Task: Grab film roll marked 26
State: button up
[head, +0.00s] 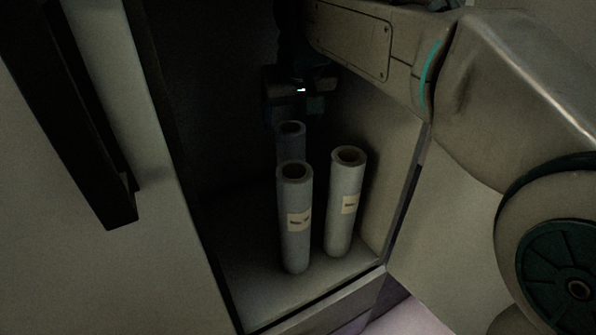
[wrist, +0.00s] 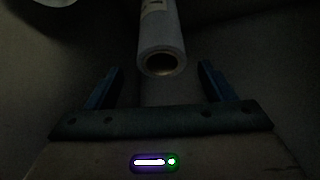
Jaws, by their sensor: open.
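Three pale film rolls stand upright in a dark cabinet in the head view: a front left roll (head: 296,248), a right roll (head: 341,228) and a rear roll (head: 291,148) partly hidden behind the front left one. The front two carry cream labels whose print is too small to read; no label shows on the rear roll there. My gripper (head: 292,110) is just above the rear roll. In the wrist view my gripper (wrist: 160,68) is open, with a roll (wrist: 161,40) and its hollow end ahead between the fingers, with no visible contact.
The cabinet's right wall (head: 395,165) is close to the right roll. A door with a dark handle (head: 75,125) is on the left. The cabinet floor (head: 262,285) is bare in front of the rolls. A pale rounded shape (wrist: 55,2) shows at the wrist view's top left.

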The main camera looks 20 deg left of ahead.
aim_at(290, 135)
jog(key=shift+b+x, duration=0.55)
jog(key=shift+x, duration=0.6)
jog(key=b+x, duration=0.3)
jog(key=x, duration=0.1)
jog(key=shift+f, duration=0.25)
jog(key=shift+r, duration=0.15)
grip_shut()
